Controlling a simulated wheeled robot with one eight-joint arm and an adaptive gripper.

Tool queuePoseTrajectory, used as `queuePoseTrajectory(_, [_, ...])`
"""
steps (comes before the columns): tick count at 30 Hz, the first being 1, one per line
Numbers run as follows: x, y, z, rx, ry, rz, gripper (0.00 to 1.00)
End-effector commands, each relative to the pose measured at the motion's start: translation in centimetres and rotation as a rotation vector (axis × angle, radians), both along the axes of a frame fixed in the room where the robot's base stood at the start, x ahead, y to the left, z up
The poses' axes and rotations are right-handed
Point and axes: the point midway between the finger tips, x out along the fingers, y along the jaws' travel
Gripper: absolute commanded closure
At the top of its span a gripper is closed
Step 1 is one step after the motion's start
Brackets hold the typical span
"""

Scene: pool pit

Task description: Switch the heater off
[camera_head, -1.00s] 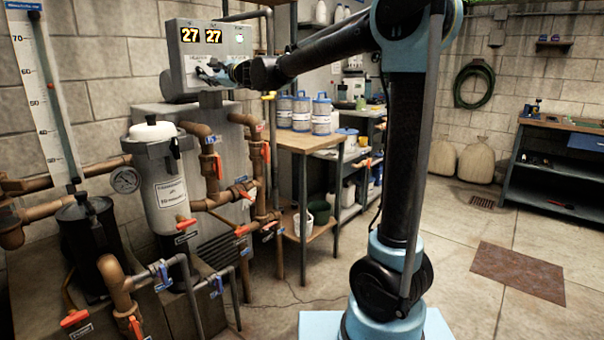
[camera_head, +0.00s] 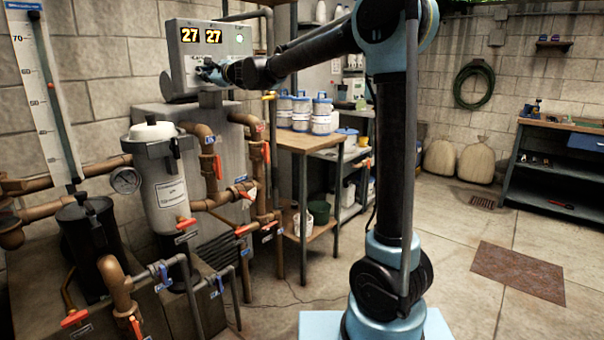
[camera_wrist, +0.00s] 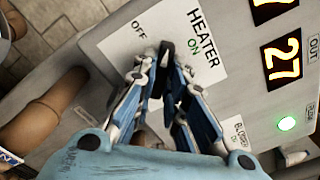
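A dark switch handle (camera_wrist: 167,48) shows at the label, between the two words. My gripper (camera_wrist: 165,62) is at this handle, its fingertips on either side of it; it also shows in front of the box in the head view (camera_head: 207,72). Whether the fingers press on the handle is unclear. A green lamp (camera_wrist: 287,123) is lit.
Brown pipes with red-handled valves and a white filter canister (camera_head: 163,190) stand below and left of the box. A wooden shelf (camera_head: 308,141) with several tubs stands right of it. The floor at right is mostly open.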

Motion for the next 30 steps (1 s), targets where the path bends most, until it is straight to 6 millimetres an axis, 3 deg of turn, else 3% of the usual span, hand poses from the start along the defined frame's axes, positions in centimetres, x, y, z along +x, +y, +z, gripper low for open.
queuePoseTrajectory(14, [-0.02,0.01,-0.01,-0.014,-0.016,0.000,1.00])
queuePoseTrajectory(30, [-0.07,0.02,-0.07,-0.354,-0.414,0.003,1.00])
